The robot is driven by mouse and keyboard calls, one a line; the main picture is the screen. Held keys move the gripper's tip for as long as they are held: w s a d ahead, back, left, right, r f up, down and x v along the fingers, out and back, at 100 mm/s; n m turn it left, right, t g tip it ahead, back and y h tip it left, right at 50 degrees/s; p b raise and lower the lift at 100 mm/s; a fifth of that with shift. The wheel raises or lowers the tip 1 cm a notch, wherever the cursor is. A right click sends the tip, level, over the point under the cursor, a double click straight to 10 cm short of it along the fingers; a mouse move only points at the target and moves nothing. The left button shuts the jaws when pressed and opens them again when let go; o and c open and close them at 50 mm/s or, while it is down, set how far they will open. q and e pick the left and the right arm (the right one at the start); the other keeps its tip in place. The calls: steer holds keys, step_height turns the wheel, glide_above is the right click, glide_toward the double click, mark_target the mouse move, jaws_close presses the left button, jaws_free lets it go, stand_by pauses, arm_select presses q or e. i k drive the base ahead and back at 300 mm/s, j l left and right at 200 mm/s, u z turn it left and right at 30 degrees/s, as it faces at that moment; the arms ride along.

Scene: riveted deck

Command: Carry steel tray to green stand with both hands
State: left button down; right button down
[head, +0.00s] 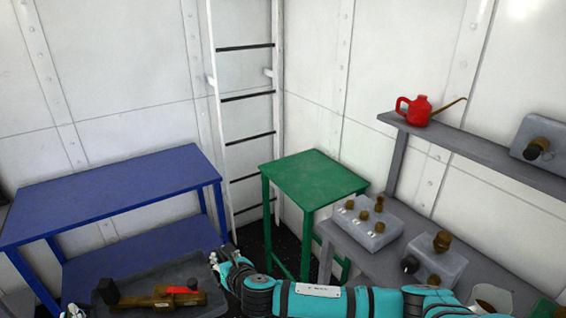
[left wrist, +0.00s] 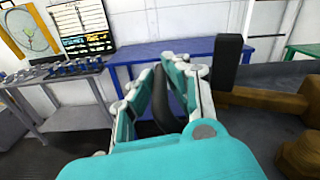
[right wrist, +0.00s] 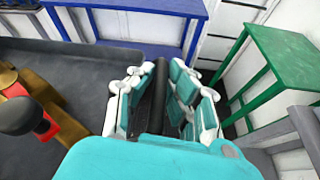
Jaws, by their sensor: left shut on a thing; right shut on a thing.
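The dark grey steel tray (head: 140,277) is at the lower left of the head view, in front of the blue table. It carries a brass piece (head: 160,301) with a red part (head: 181,290) and a black knob (head: 108,291). My left gripper (head: 74,312), mostly cut off by the frame edge, is shut on the tray's left rim (left wrist: 164,100). My right gripper (head: 220,264) is shut on the tray's right rim (right wrist: 155,100). The green stand (head: 312,177) is to the right of the tray, its top bare; it also shows in the right wrist view (right wrist: 277,68).
The blue table (head: 110,195) has an empty top and a lower shelf. A ladder (head: 246,98) stands behind, in the corner. A grey bench (head: 345,238) with switch boxes (head: 368,222) is close to the stand's right. A red oil can (head: 420,110) sits on the shelf above.

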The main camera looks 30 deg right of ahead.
mark_target(312, 176)
steer(key=i, duration=1.2)
steer(key=i+z, duration=0.3)
steer(key=i, duration=0.3)
steer(key=i+j+z, duration=0.15)
steer(key=i+z, duration=0.15)
steer(key=i, duration=0.25)
steer(key=i+z, duration=0.2)
steer(key=i, duration=0.55)
steer(key=i+z, duration=0.1)
steer(key=z, duration=0.75)
steer(key=i+z, duration=0.15)
steer(key=z, duration=0.3)
steer(key=j+z, duration=0.15)
steer(key=z, duration=0.25)
steer(key=i+j+z, duration=0.1)
steer(key=z, duration=0.35)
